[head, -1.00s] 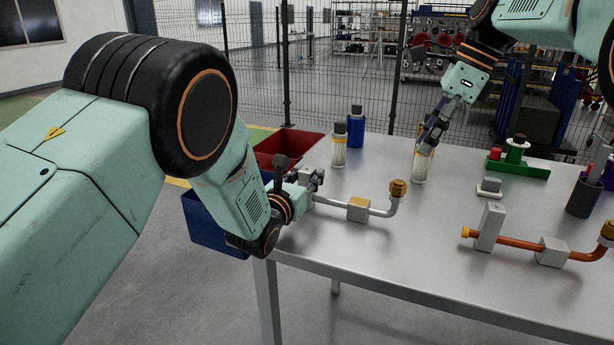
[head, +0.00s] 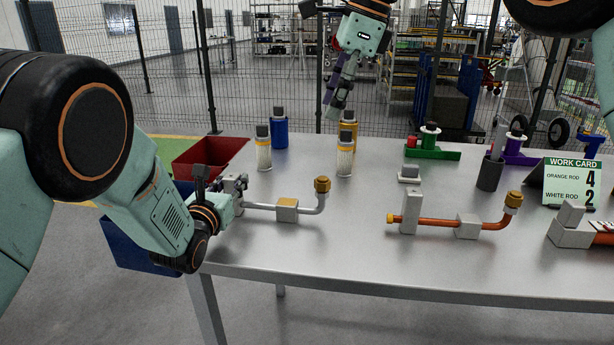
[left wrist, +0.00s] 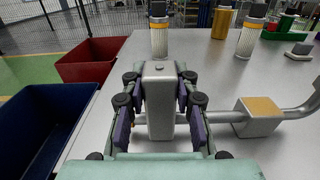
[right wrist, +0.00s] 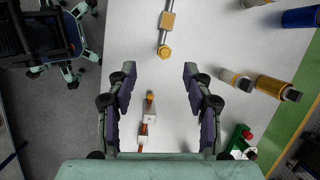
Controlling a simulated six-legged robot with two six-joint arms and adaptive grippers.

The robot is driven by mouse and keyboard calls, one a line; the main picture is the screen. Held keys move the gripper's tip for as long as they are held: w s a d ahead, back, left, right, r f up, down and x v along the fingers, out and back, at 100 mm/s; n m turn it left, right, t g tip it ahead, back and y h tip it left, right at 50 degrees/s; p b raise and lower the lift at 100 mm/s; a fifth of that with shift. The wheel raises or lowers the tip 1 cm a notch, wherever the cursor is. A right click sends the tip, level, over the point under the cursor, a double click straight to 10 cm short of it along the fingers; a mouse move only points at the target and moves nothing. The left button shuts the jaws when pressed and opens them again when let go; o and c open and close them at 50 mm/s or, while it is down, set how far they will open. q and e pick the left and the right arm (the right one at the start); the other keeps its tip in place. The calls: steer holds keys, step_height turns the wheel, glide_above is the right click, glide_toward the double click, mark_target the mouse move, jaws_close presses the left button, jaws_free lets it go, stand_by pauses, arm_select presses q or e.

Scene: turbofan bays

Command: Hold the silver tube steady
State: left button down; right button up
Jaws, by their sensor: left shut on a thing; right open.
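The silver tube (head: 262,206) lies along the left of the table, with a gold-topped block (head: 287,210) at its middle and a brass nut (head: 322,184) on its upturned right end. My left gripper (head: 238,187) is at its left end. In the left wrist view its fingers are shut on an upright grey block (left wrist: 160,105), and the tube (left wrist: 228,116) runs off to the right. My right gripper (head: 335,105) is raised above the back of the table. It is open and empty in the right wrist view (right wrist: 160,85), where the silver tube (right wrist: 162,37) also shows.
An orange tube (head: 435,222) in grey blocks lies to the right. White bottles with orange bands (head: 345,160) stand behind the silver tube. A red bin (head: 208,160) and a blue bin (head: 135,240) are at the left edge. A work card (head: 572,182) stands right.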

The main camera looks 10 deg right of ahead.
steer(key=s+a+n, duration=0.1)
steer(key=n, duration=0.1)
steer(key=n+t+h, duration=0.3)
steer(key=n, duration=1.6)
glide_toward(323, 181)
steer(key=x, duration=0.8)
steer(key=shift+f, duration=0.2)
jaws_close()
